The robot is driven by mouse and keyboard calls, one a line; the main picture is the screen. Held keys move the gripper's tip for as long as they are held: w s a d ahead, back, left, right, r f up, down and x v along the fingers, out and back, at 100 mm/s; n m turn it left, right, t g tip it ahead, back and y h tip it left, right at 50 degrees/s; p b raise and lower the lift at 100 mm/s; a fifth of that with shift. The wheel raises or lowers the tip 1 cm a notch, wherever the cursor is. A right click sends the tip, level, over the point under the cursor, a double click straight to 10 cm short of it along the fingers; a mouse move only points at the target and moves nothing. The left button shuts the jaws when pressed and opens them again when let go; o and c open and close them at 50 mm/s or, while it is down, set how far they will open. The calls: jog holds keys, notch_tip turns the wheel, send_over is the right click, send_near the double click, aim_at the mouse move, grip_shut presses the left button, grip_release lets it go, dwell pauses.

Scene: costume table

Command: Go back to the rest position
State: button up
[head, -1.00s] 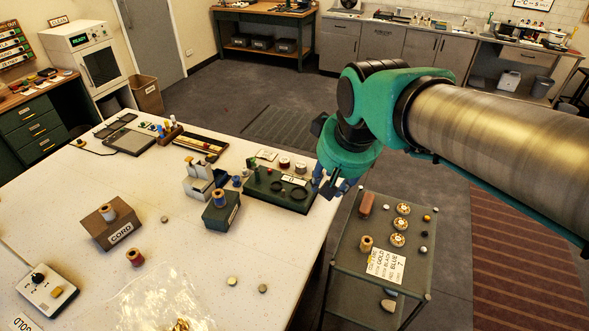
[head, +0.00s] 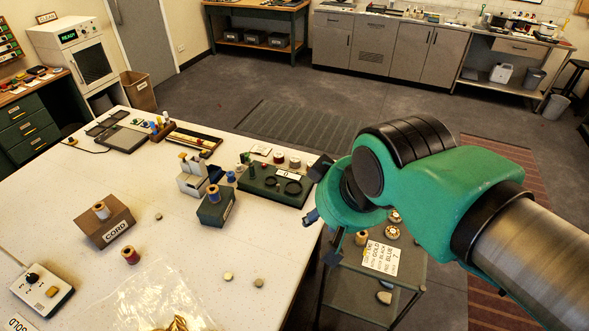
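My gripper (head: 313,216) hangs in the air at the table's right edge, close to the front right of the green board (head: 262,192).
The white table (head: 60,215) holds a CORD box (head: 108,228), a dark green box (head: 214,210) and spools. The grey trolley (head: 352,292) on the right carries a written card (head: 381,257) and round patterned pieces (head: 391,232). Open floor lies behind the table.

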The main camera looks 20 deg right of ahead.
jog(key=shift+f+b, duration=2.15)
jog(key=shift+f, duration=0.2)
